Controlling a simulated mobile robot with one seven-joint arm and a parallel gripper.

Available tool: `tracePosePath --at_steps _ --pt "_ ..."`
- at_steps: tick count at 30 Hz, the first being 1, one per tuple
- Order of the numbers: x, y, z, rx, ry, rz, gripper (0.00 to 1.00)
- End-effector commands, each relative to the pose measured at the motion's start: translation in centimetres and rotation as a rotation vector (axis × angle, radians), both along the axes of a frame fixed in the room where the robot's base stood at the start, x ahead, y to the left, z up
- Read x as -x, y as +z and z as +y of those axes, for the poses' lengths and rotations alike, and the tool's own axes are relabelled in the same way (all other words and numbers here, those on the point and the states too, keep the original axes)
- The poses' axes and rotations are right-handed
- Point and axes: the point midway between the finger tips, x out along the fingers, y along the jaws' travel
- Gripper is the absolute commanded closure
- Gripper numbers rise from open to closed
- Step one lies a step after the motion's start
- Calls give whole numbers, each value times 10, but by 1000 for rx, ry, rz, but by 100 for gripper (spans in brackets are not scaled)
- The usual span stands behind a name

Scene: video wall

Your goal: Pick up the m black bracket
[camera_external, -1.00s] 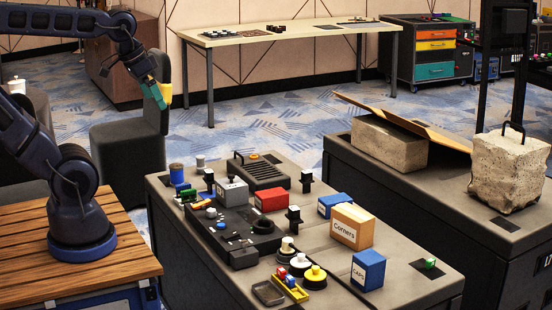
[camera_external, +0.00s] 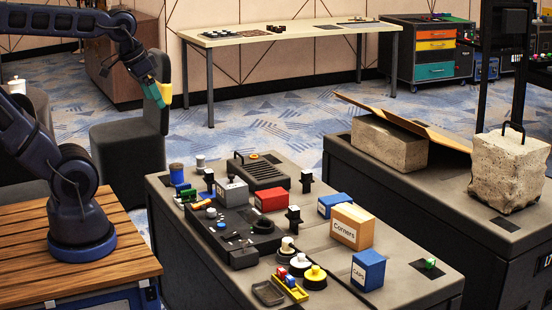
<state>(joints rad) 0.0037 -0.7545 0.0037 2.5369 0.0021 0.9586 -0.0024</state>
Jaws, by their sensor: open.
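My gripper (camera_external: 160,95), with green and yellow fingers, is up in the air left of the dark workbench (camera_external: 405,285), in front of a dark chair. It is open, and no object shows in it. Several small black upright pieces stand on the bench: one (camera_external: 306,181) near the back right, one (camera_external: 293,217) near the middle and one (camera_external: 209,182) at the back left. Any of them may be the black bracket; I cannot tell which. My gripper is well apart from all of them.
A red box (camera_external: 271,199), a grey box (camera_external: 232,190), the Corners box (camera_external: 352,227) and a blue CAPS box (camera_external: 368,270) crowd the bench. The bench's front right is mostly clear.

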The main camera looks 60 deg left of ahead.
Motion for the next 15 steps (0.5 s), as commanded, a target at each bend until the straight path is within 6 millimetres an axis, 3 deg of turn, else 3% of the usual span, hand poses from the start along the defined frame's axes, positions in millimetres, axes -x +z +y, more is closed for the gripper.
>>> tracePosePath --at_steps 1,4,5,15 --pt "0 0 0 0 0 0 28" --pt "0 0 0 0 0 0 47" --pt "0 0 0 0 0 0 49" --pt "-4 0 2 3 13 4 49"
